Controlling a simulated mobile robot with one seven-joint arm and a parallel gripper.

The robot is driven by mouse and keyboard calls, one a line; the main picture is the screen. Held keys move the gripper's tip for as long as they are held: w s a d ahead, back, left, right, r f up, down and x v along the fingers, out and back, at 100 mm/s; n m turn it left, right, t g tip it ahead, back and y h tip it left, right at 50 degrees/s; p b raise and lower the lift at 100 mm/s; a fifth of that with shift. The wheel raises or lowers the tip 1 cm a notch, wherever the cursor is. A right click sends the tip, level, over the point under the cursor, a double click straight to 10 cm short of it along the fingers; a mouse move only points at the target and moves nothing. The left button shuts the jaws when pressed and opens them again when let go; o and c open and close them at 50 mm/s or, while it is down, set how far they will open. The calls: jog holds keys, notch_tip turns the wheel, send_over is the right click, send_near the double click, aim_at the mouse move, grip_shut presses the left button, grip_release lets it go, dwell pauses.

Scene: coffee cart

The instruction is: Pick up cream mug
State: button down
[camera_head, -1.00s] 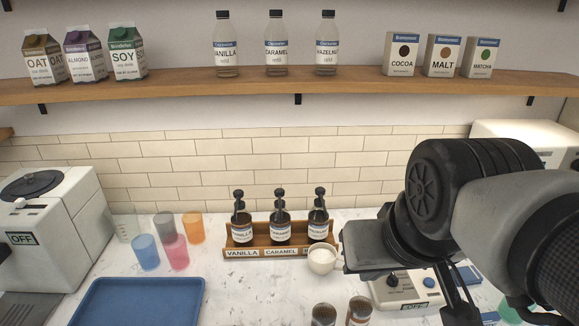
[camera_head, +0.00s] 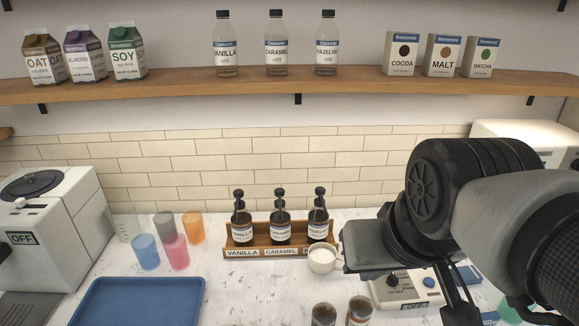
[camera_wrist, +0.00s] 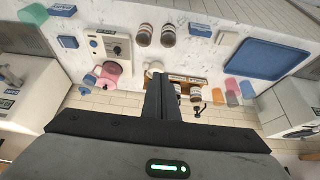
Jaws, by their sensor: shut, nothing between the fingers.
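The cream mug (camera_head: 321,262) stands upright on the counter, just in front of the right end of the wooden syrup rack. My gripper (camera_head: 345,253) is right beside it, on its right side in the head view. The gripper is shut with nothing held. In the wrist view the closed dark fingers (camera_wrist: 158,80) point up the picture, and a small part of the mug (camera_wrist: 154,67) shows just past their tips. The rest of the mug is hidden there. I cannot tell whether the fingers touch it.
The syrup rack (camera_head: 265,253) holds three pump bottles close behind the mug. Two brown-topped jars (camera_head: 324,315) stand in front. A white scale-like device (camera_head: 408,290) is on the right, below my arm. A blue tray (camera_head: 138,303) and coloured cups (camera_head: 177,252) are left. Marble counter between is clear.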

jog(key=c, duration=2.2)
grip_release()
jog(key=shift+w, duration=0.1)
jog(key=o, duration=1.8)
jog(key=w+f+n+b, duration=0.2)
jog(key=w+f+b, duration=0.5)
jog(key=w, duration=0.6)
jog(key=shift+w+d+f+g+y+b, duration=0.25)
jog(key=shift+g+y+b, duration=0.15)
jog(key=shift+b, duration=0.3)
jog(key=shift+o, duration=0.7)
jog(key=w+d+f+n+b, duration=0.2)
jog(key=w+f+b, duration=0.3)
jog(key=w+f, duration=0.5)
jog(key=w, duration=0.3)
jog(key=shift+f+g+y, duration=0.4)
jog(key=b, duration=0.1)
send_near(323, 258)
jog(key=s, duration=0.1)
jog(key=s+a, duration=0.1)
jog(key=shift+s+a+r+n, duration=0.1)
jog(key=shift+s+n, duration=0.2)
jog(key=shift+w+x, duration=0.1)
jog(key=shift+x, duration=1.45)
jog(key=shift+w+x, duration=0.15)
jog(key=shift+x, duration=1.4)
